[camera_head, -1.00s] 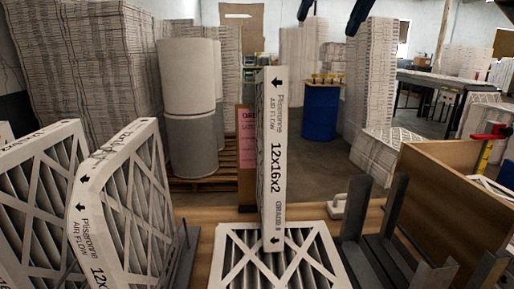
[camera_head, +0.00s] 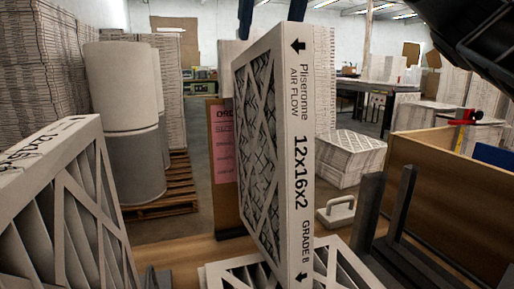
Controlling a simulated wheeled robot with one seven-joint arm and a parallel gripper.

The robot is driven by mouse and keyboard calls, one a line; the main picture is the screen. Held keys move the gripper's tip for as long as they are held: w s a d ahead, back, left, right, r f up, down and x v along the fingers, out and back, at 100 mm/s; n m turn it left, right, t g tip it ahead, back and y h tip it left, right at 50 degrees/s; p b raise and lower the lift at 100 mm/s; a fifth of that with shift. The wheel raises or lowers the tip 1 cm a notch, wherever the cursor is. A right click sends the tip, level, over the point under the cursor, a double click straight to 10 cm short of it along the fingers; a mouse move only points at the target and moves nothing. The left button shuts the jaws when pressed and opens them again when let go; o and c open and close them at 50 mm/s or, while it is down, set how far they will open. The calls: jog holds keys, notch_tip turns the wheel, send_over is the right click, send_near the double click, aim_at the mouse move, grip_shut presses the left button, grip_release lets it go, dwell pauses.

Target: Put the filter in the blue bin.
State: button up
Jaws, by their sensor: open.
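A white-framed pleated filter (camera_head: 300,150) marked 12x16x2 stands upright in the middle, slightly turned, with its lower end by another filter lying flat (camera_head: 235,272). My gripper (camera_head: 284,8) is only partly in view at the top edge. One dark blue finger hangs just above the upright filter's left top corner, and a small dark bit shows to the right. The gripper is open and appears apart from the filter. A small blue surface (camera_head: 494,156) shows behind the brown board at the right edge; I cannot tell whether it is the blue bin.
A large filter (camera_head: 70,200) stands at the left. Dark metal uprights (camera_head: 395,215) and a brown board (camera_head: 450,195) stand at the right. A white handled object (camera_head: 336,211) sits beside the filter. A black part, likely my arm, fills the top right.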

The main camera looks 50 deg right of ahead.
aim_at(264, 59)
jog(key=shift+x, duration=3.1)
jog(key=shift+w, duration=0.15)
grip_shut()
